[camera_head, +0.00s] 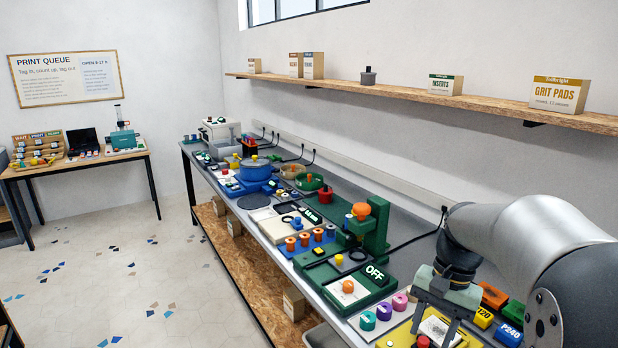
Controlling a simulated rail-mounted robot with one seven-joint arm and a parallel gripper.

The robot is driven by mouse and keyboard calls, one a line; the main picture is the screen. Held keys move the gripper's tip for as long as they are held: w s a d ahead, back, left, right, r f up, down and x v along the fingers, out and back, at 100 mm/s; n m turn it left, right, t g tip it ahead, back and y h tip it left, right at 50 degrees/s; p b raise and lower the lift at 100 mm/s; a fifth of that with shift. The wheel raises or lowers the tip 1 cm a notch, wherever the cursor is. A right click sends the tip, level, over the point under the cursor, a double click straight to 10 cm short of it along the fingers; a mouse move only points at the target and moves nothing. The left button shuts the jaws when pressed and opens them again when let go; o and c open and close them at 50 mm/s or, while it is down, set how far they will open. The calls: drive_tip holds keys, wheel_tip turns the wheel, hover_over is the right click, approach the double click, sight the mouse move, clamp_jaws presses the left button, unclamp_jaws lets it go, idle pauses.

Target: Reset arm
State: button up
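My arm reaches in from the right edge over the near end of the long bench. My gripper (432,332) points down above a yellow tray (398,336) at the bottom of the view. Its two fingers stand apart, and I see nothing held between them. A pale, grey-marked patch shows on the tray behind the fingers. A red knob (422,342) is by the left finger. The gripper hides part of the tray, and I cannot tell how far above it the fingertips are.
A green machine with an OFF label (376,273) stands left of the gripper. Teal, purple and pink numbered pieces (383,311) lie between them. Orange, yellow and green blocks (510,335) sit close beside my arm. A shelf (430,97) with boxes runs above the bench (343,325).

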drive_tip(key=s+a+f+n+t+h, duration=0.1)
drive_tip(key=s+a+f+n, duration=0.2)
drive_tip(key=s, duration=0.4)
drive_tip(key=s+a+f+n+t+h, duration=0.1)
drive_tip(key=s+a+f+n, duration=0.2)
drive_tip(key=s+a, duration=0.3)
drive_tip(key=shift+s+a+n, duration=0.15)
drive_tip(key=shift+s+n, duration=0.75)
drive_tip(key=shift+s, duration=0.35)
